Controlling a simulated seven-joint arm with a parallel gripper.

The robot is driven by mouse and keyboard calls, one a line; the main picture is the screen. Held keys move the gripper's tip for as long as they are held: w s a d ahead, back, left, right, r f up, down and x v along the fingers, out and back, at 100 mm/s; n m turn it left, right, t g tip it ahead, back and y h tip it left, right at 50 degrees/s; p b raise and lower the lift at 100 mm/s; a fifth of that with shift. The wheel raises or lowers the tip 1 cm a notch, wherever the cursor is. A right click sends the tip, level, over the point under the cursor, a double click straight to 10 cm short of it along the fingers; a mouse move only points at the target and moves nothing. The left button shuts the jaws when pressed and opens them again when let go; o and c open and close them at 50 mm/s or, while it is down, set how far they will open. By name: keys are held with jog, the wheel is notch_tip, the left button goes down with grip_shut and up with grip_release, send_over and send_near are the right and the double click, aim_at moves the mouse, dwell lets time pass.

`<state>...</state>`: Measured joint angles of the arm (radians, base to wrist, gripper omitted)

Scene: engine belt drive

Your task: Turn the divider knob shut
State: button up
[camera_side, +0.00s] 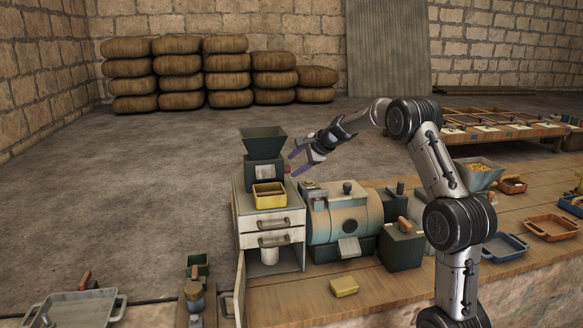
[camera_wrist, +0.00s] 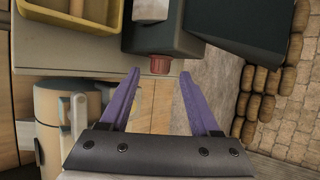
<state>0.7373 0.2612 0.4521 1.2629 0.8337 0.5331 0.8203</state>
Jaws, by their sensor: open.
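The knob I take for the divider knob is a small reddish-brown knob (camera_wrist: 160,65) on the side of a dark green box (camera_wrist: 165,38) in the wrist view. In the side view the knob (camera_side: 287,168) is small, on the right side of the dark green hopper unit (camera_side: 263,150). My gripper (camera_side: 293,164) is open beside the knob, its purple fingers pointing down and left toward it. In the wrist view my gripper (camera_wrist: 160,74) has the knob centred at the gap between its fingertips. Whether the fingers touch the knob is not clear.
The hopper unit and a yellow tray (camera_side: 269,196) stand on a cabinet (camera_side: 270,222) with drawers and an open lower door. A rounded machine (camera_side: 345,215) stands right of it, below my gripper. A yellow block (camera_side: 344,287) lies on the bench front.

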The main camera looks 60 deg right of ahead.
aim_at(286, 169)
jog(key=shift+x, duration=1.3)
jog(key=shift+c, duration=0.2)
grip_shut()
